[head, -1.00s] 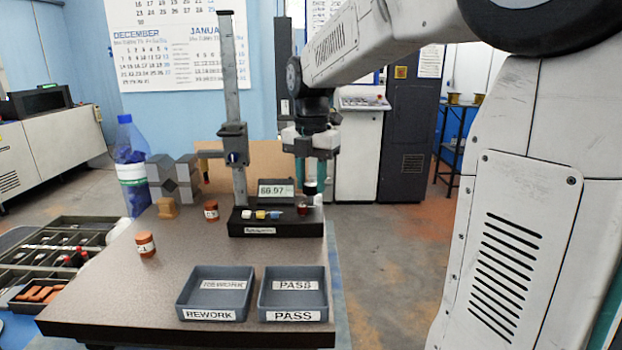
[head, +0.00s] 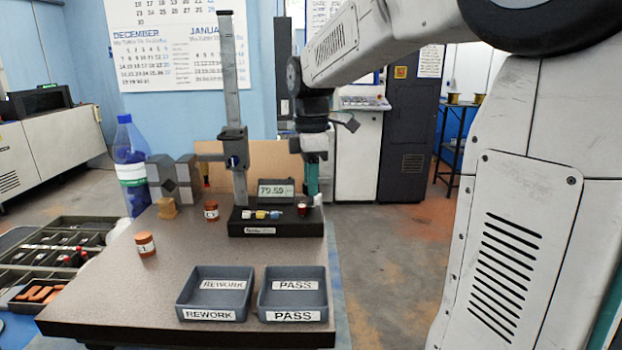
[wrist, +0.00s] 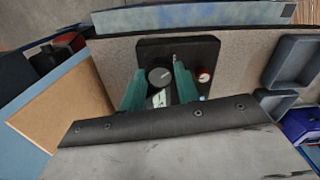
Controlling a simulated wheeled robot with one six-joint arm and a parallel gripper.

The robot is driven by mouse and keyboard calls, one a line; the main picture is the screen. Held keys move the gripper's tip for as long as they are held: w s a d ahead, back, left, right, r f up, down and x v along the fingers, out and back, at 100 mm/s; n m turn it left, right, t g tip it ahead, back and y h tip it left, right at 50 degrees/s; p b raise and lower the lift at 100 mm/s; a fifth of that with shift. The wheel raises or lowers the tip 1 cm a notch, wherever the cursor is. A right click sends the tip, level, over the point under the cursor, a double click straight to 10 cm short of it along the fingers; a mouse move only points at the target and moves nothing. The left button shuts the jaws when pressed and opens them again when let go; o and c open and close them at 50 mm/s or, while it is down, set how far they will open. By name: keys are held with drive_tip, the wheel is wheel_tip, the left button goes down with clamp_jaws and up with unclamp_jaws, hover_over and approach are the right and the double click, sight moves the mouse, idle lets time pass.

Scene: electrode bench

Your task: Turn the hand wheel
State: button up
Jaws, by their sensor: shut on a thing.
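The hand wheel (wrist: 159,78) is a dark round knob on the black gauge base (wrist: 209,49). In the wrist view it sits between the two green fingers of my gripper (wrist: 161,82), which is shut on it. In the head view my gripper (head: 312,188) points down at the right end of the base and hides the wheel. The height gauge's column (head: 230,70) stands upright on the base, with its carriage (head: 234,147) partway up. The display (head: 276,191) seems to read 79.59.
A red knob (head: 302,209) and several coloured buttons sit on the base beside my gripper. REWORK (head: 183,300) and PASS (head: 262,300) trays stand at the front. Small orange jars (head: 145,245), grey blocks and a blue bottle (head: 131,150) are at left. The front-left bench is clear.

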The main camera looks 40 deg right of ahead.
drive_tip(key=m, duration=0.4)
drive_tip(key=shift+m, duration=0.3)
drive_tip(key=m, duration=0.4)
drive_tip(key=shift+m, duration=0.3)
drive_tip(key=m, duration=0.4)
drive_tip(key=shift+m, duration=0.3)
drive_tip(key=m, duration=1.3)
drive_tip(key=shift+r+m, duration=0.1)
drive_tip(key=shift+m, duration=0.2)
drive_tip(key=m, duration=0.4)
drive_tip(key=shift+m, duration=2.4)
